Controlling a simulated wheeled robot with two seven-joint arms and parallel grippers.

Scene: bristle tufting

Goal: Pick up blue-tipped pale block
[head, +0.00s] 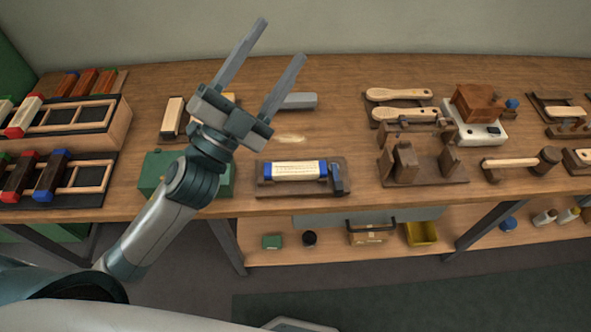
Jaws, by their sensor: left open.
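A pale block with blue ends (296,170) lies in a dark wooden holder (265,189) near the table's front edge, left of the middle. A dark clamp-like piece (337,180) stands at its right end. My left gripper (282,40) is open and empty. Its two grey fingers point up and to the right in the picture, and the jaws are raised above the table. In the picture they lie above and apart from the pale block. My right gripper is not in view.
Racks at left hold red- and blue-tipped blocks (50,175). A green box (155,168) sits partly behind my left arm. Brushes (400,94), a wooden stand (425,175) and a mallet (520,162) stand at right. A lower shelf holds a yellow bin (421,233).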

